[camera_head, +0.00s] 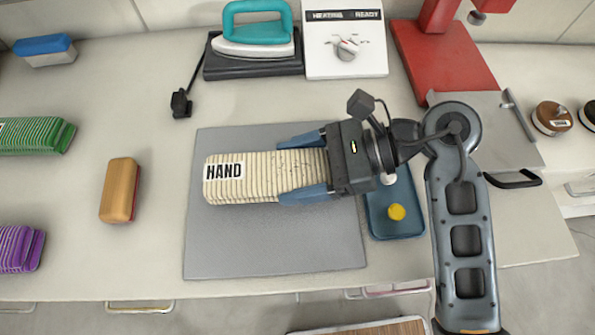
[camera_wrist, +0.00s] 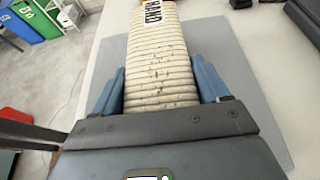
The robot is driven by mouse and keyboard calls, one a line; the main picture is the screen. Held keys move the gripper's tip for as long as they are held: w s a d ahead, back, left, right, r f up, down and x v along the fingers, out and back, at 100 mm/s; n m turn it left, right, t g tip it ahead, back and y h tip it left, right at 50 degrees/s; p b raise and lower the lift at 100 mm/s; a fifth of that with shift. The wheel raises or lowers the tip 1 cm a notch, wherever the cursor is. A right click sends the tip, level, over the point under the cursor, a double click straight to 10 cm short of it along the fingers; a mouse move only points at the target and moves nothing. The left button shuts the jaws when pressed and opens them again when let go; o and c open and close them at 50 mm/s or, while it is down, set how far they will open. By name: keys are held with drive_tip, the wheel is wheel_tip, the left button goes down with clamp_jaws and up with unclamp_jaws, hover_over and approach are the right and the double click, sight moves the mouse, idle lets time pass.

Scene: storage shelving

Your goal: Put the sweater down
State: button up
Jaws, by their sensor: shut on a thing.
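The sweater (camera_head: 250,176) is a cream, ribbed, folded block with a label reading HAND. It lies lengthwise over the grey mat (camera_head: 270,245) in the head view. My gripper (camera_head: 304,168) comes from the right, with its blue fingers along both long sides of the sweater, shut on it. In the wrist view the sweater (camera_wrist: 158,62) runs away from between the fingers, with dark specks on its ribs. I cannot tell whether the sweater touches the mat or is slightly above it.
A blue tray (camera_head: 377,226) with a yellow round piece sits right of the mat, partly under my arm. An orange-brown block (camera_head: 120,190), green stack (camera_head: 35,135) and purple stack (camera_head: 18,248) lie left. A teal iron (camera_head: 255,30) and heating panel (camera_head: 345,58) stand behind.

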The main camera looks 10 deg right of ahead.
drive_tip(key=shift+f, duration=1.4)
drive_tip(key=shift+f, duration=0.15)
drive_tip(key=o, duration=1.2)
drive_tip(key=shift+o, duration=0.2)
drive_tip(key=shift+r, duration=0.2)
drive_tip(key=b+v, duration=0.1)
drive_tip(key=v, duration=1.1)
drive_tip(key=shift+d, duration=0.1)
drive_tip(key=shift+s, duration=0.1)
